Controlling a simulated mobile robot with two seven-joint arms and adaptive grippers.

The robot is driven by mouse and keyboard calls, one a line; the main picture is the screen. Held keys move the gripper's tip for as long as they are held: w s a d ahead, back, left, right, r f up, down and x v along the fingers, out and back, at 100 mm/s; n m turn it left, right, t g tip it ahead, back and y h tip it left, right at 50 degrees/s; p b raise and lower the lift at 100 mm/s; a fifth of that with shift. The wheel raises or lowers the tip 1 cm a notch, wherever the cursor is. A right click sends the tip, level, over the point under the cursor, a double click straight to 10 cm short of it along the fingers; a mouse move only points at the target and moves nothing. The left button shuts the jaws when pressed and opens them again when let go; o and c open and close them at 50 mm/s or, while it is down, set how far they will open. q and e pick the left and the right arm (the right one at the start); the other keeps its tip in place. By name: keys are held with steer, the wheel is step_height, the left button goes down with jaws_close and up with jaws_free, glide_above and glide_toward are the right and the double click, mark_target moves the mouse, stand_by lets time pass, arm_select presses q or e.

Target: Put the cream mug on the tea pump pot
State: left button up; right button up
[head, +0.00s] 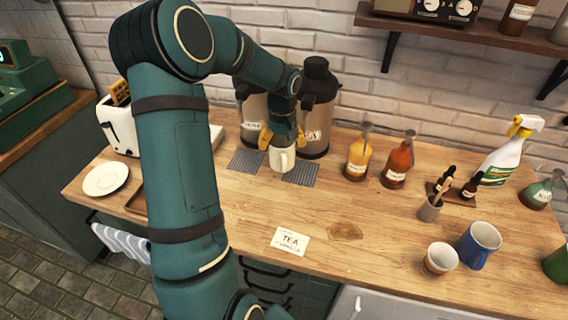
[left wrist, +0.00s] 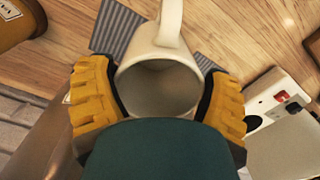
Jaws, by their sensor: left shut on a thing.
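My left gripper (head: 283,137) is shut on the cream mug (head: 281,159), its yellow fingers on either side of the rim. The left wrist view shows the open mouth of the mug (left wrist: 158,86) between the fingers, with the handle toward the top. The mug looks upright and empty, in front of the pots; I cannot tell if it touches the surface below. Two dark-topped pump pots stand behind. The right one (head: 319,112) has a partly hidden label that seems to end in "EA". The left one (head: 253,107) is partly hidden by my arm. My right gripper is not in view.
Grey ribbed mats, left (head: 245,161) and right (head: 301,173), lie before the pots. A yellow bottle (head: 357,160) and a red bottle (head: 397,165) stand to the right. A toaster (head: 119,127) and plate (head: 106,179) are left. The counter's middle front is mostly clear around a card (head: 290,241).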

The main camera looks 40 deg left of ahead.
arm_select(q)
steer(key=shift+f, duration=3.55)
steer(key=o, duration=1.1)
